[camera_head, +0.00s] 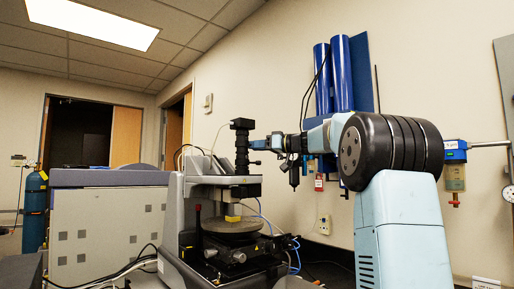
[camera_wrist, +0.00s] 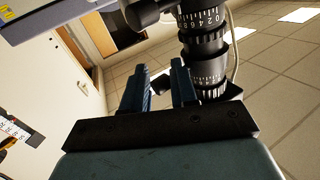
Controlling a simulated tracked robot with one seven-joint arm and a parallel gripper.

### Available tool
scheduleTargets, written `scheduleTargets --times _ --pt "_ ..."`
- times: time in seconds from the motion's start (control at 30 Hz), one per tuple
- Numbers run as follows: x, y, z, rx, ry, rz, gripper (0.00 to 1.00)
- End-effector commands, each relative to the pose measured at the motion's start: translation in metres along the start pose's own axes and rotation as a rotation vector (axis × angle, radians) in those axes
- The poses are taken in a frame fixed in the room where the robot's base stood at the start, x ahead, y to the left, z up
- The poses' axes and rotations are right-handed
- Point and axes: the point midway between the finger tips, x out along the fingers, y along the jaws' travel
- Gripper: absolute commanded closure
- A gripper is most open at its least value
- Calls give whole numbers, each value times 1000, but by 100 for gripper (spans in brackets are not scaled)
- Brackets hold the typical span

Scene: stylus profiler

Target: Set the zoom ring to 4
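The black optics tube (camera_head: 242,150) stands upright above the profiler's stage. A second ring with a finer scale (camera_wrist: 210,78) shows further along the tube. I cannot tell which is the zoom ring, nor what value is set. My gripper (camera_wrist: 160,82) is open, its two blue fingers apart, with a dark part of the instrument showing beyond the gap. In the head view my gripper (camera_head: 259,145) is close to the tube's right side; contact cannot be told.
The profiler's round stage (camera_head: 231,226) lies below the tube, with a grey cabinet (camera_head: 108,225) to its left. Cables hang around the instrument. Blue cylinders (camera_head: 342,75) are on the wall behind my arm. Open air surrounds the upper tube.

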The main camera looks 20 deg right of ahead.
Motion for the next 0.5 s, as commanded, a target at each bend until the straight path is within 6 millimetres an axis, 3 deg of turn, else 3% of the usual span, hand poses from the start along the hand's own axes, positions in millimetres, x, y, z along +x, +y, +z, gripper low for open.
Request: scheduleTargets --times 0.1,0.4,0.5 --pt "0 0 0 0 0 0 73" --pt "0 0 0 0 0 1 100" --pt "0 0 0 0 0 1 100"
